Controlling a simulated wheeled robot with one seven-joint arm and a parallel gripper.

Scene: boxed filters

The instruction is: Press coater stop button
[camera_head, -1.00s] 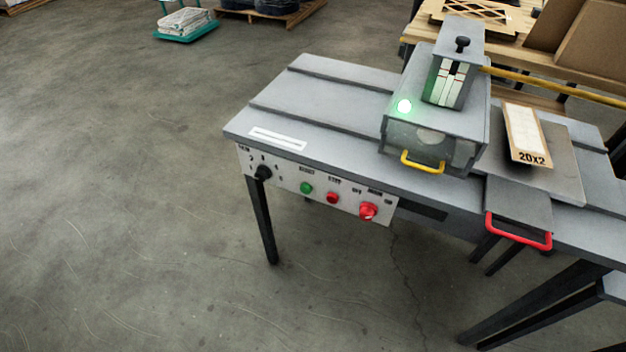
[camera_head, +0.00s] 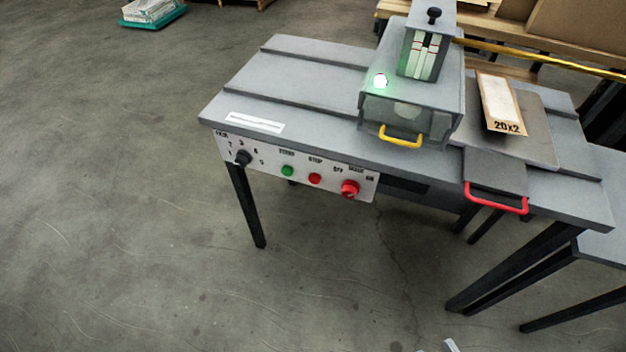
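The red stop button (camera_head: 315,178) is on the white control panel (camera_head: 268,176) on the front of the grey coater table (camera_head: 300,85). It sits between a green start button (camera_head: 288,171) and a larger red on/off knob (camera_head: 350,188). A green-white lamp (camera_head: 380,81) glows on the coater housing (camera_head: 415,95). A small light grey piece (camera_head: 450,346) shows at the bottom edge, well below the panel. It may be the tip of my gripper; its fingers cannot be made out. Nothing touches the stop button.
A black dial (camera_head: 243,158) is at the panel's left end. A yellow handle (camera_head: 401,138) and a red handle (camera_head: 497,204) stick out at the front. A 20x2 box (camera_head: 502,102) lies on the right. The floor (camera_head: 120,220) before the panel is clear.

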